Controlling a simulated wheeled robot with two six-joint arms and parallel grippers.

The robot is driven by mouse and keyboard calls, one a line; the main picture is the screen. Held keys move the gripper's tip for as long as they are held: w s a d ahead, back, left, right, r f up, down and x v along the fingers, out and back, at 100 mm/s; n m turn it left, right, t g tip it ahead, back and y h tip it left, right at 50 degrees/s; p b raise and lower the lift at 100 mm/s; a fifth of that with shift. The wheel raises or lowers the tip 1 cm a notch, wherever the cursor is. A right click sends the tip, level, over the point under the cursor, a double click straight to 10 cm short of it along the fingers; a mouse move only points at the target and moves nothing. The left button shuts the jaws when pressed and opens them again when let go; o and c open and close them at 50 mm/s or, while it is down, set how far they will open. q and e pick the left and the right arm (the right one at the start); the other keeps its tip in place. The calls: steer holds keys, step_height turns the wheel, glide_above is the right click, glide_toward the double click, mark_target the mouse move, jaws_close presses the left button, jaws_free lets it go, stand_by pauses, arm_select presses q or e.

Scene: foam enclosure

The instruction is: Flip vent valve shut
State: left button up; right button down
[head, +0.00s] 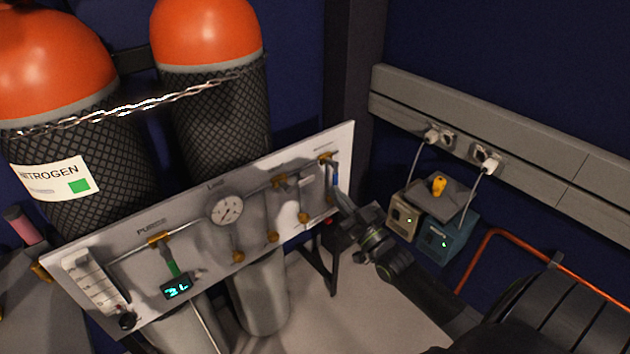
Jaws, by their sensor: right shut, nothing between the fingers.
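A white valve panel (100,258) runs across the middle of the head view. At its right end is a brass valve (325,158) with a blue lever (335,181) pointing down; the small label above it is too small to read, so I cannot confirm it is the vent valve. My right gripper (341,197) is shut and empty, its tips close to the lower end of the blue lever. I cannot tell whether they touch it. Another valve with a green lever (173,268) sits at the left under a purge label. My left gripper is not in view.
A round gauge (227,209), brass fittings, a flow meter (91,281) and a lit digital display (177,288) are on the panel. Two orange-topped cylinders (207,34) stand behind, chained. Small boxes (450,238) with plugged cables stand right of my gripper.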

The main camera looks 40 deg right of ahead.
step_height(320, 180, up, 3)
glide_above(309, 181)
steer(key=s, duration=0.1)
steer(key=f, duration=0.2)
steer(key=shift+s+f, duration=0.3)
steer(key=shift+f, duration=0.05)
steer(key=shift+f+b, duration=0.3)
steer(key=shift+f, duration=0.25)
steer(key=shift+s+f+m+h+p, duration=0.1)
steer(key=shift+f+m+h+p, duration=0.25)
steer(key=shift+m, duration=0.45)
steer(key=m+h, duration=0.1)
steer(key=m, duration=0.1)
steer(key=f+m+h+p, duration=0.1)
steer(key=m, duration=0.1)
steer(key=shift+f, duration=0.2)
steer(key=a+f+m+g+h+p, duration=0.3)
steer(key=m+p, duration=0.5)
steer(key=m, duration=0.8)
steer(key=shift+s+a+f+g, duration=0.15)
steer(key=shift+a+f+g, duration=0.6)
steer(key=shift+f, duration=0.3)
steer(key=shift+m+h, duration=0.25)
steer(key=shift+m, duration=0.05)
